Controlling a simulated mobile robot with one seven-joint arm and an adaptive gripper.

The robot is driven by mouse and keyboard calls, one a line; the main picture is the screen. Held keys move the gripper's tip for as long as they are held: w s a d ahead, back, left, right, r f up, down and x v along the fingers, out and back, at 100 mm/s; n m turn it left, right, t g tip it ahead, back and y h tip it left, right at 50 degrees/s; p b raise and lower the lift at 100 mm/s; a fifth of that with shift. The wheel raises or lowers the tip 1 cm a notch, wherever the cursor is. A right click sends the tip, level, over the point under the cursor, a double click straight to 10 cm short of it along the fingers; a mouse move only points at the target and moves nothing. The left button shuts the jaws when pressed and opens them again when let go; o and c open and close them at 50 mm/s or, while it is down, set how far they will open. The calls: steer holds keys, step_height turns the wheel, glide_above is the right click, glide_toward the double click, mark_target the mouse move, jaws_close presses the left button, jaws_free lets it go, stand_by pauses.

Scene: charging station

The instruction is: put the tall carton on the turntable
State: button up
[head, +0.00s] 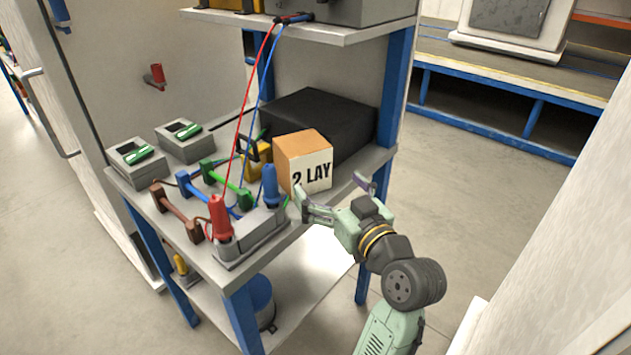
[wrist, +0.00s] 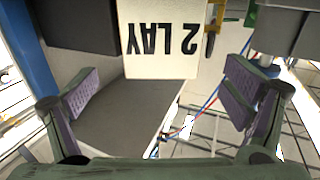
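An orange-brown carton (head: 302,146) with a white face marked "2 LAY" stands on the grey workbench near its right edge. The same carton (wrist: 160,62) shows upside down at the top middle of the wrist view, between the fingers in the picture but beyond them. My gripper (head: 333,188) is in front of the marked face, spread open and empty. In the wrist view both purple finger pads of the gripper (wrist: 160,95) are wide apart, with nothing between them. I cannot make out a turntable in either view.
A black box (head: 325,115) is behind the carton. To its left are a yellow item (head: 258,160), a blue cylinder (head: 270,186), a red cylinder (head: 220,217) and cables rising to the upper shelf (head: 345,34). Floor is open right of the workbench (head: 205,258).

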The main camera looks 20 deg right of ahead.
mark_target(313, 169)
steer(key=shift+w+a+f+b, duration=0.1)
steer(key=shift+w+f+b, duration=0.25)
steer(key=shift+w, duration=0.4)
steer(key=w, duration=0.2)
steer(key=w+a+p, duration=0.1)
steer(key=w, duration=0.1)
steer(key=shift+w+r, duration=0.15)
steer(key=shift+w, duration=0.15)
steer(key=w+p, duration=0.1)
steer(key=w, duration=0.1)
steer(key=w+a+p, duration=0.1)
steer(key=w, duration=0.2)
steer(key=shift+w+a, duration=0.15)
steer(key=shift+w, duration=0.1)
steer(key=c, duration=1.4)
